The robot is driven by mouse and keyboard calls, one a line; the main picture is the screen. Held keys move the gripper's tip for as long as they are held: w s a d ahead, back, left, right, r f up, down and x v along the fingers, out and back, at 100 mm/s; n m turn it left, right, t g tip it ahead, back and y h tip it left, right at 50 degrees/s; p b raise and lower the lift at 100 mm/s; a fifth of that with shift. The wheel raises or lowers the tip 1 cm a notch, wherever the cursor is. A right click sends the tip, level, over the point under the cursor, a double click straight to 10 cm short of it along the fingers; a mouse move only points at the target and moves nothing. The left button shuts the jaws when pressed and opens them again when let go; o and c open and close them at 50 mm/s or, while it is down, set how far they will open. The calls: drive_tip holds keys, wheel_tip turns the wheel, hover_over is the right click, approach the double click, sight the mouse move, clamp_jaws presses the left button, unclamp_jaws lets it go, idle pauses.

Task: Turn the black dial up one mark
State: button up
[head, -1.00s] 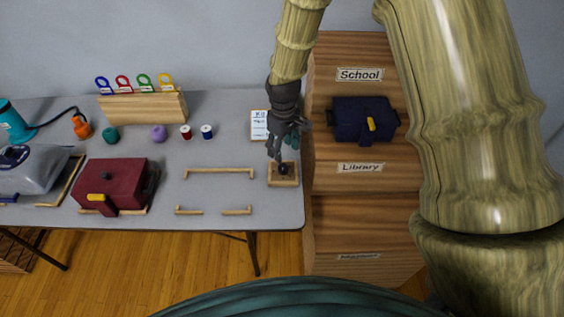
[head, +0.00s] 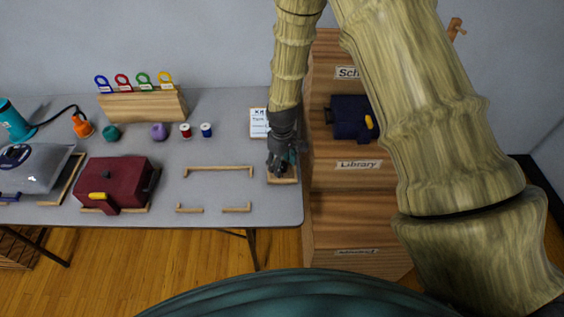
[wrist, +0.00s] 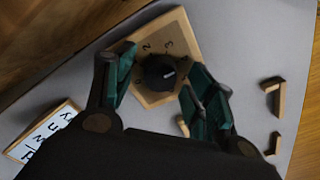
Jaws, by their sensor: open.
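The black dial (wrist: 160,72) sits on a square wooden base (wrist: 180,38) with numbers around it; a 2 and a 3 are readable. In the head view my gripper (head: 280,164) is over the base (head: 284,179) at the table's right end and hides the dial.
A white card with writing (head: 259,122) lies behind the base. Wooden corner strips (head: 218,168) lie to its left. A maroon case (head: 118,182), thread spools (head: 206,130) and a tool rack (head: 142,106) are farther left. A wooden shelf unit (head: 345,205) stands close on the right.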

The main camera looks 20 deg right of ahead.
drive_tip(key=c, duration=1.1)
drive_tip(key=shift+m, duration=0.3)
drive_tip(key=m, duration=0.4)
drive_tip(key=shift+m, duration=2)
drive_tip(key=o, duration=1.1)
